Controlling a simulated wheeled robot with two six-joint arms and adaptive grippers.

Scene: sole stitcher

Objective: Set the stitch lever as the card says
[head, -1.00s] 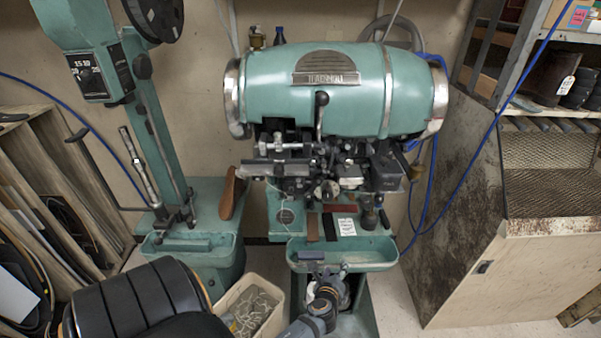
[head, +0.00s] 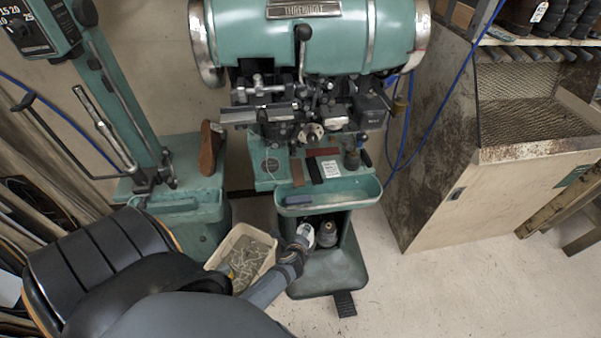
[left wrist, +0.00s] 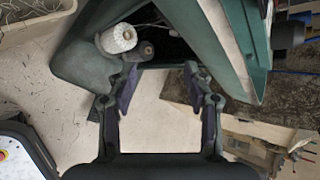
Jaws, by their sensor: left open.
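A lever with a dark ball knob (head: 303,33) stands on the front of the green stitching machine (head: 345,38), its rod running down from the knob. I cannot read any setting beside it. A small white printed card (head: 330,169) lies on the machine's green shelf, its text too small to read. My left arm reaches in from the bottom of the head view, low in front of the machine's base; its fingers are hard to make out there. In the left wrist view my left gripper (left wrist: 157,88) is open and empty, its fingers apart below two spools. My right gripper is not in view.
A white spool (left wrist: 118,38) and a dark spool (left wrist: 146,50) stand in the machine's base. A green trough (head: 355,193) juts out above the arm. A bin (head: 232,258) stands left of the arm, a black padded seat (head: 95,255) further left. The floor at right is clear.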

